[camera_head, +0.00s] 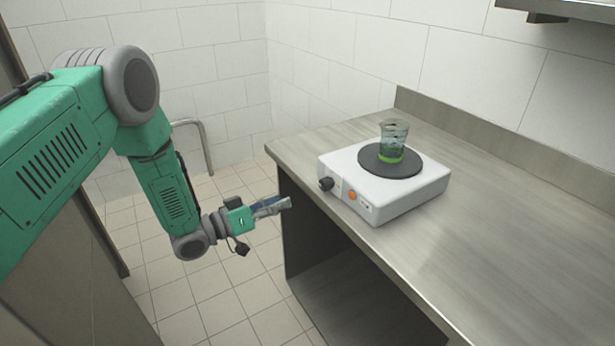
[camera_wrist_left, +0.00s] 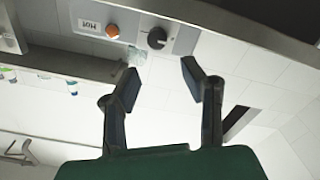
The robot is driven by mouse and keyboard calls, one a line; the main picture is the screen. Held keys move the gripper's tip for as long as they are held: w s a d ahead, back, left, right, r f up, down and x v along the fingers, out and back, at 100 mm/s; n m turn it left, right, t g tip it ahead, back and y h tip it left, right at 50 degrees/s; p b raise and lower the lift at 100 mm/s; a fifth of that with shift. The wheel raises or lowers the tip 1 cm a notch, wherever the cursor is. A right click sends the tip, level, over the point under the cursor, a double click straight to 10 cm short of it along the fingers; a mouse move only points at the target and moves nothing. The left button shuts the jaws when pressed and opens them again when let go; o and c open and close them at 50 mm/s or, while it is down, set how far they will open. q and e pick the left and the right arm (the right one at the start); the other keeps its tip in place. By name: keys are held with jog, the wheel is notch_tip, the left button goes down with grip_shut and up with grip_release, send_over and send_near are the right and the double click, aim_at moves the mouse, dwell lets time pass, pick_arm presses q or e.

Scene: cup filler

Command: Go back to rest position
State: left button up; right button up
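My left gripper (camera_head: 272,206) hangs in the air to the left of the counter, in front of its left end and lower than the hot plate. In the left wrist view its two dark fingers (camera_wrist_left: 158,84) stand apart with nothing between them. My right gripper is in neither view. A white hot plate (camera_head: 405,199) stands on the counter, apart from my gripper. A glass beaker with green at its bottom (camera_head: 393,139) stands upright on the dark round plate (camera_head: 377,161). The hot plate's front panel, with a black knob (camera_wrist_left: 157,38) and orange button, shows in the left wrist view.
The steel counter (camera_head: 520,235) has free room to the right of the hot plate and an open space beneath. Its left edge is near my left gripper. A metal rail (camera_head: 206,147) stands by the tiled wall. A shelf edge (camera_head: 575,9) is at the upper right.

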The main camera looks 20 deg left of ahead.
pick_arm(q)
jog(key=s+d+f+n+g+y+b, duration=0.25)
jog(key=s+f+g+y, duration=0.35)
jog(key=s+f, duration=0.85)
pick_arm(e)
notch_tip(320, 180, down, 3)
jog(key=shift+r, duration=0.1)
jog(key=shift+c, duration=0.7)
pick_arm(q)
jog(key=s+a+f+g+y, duration=0.1)
jog(key=s+f+g+y, duration=0.1)
jog(key=s, duration=0.9)
jog(key=s+a+f+g+y, duration=0.2)
jog(key=s+g, duration=0.3)
jog(key=s, duration=0.6)
jog(key=shift+s+f+m+g+y, duration=0.35)
jog(key=shift+f+m+y, duration=0.15)
jog(key=shift+f, duration=0.25)
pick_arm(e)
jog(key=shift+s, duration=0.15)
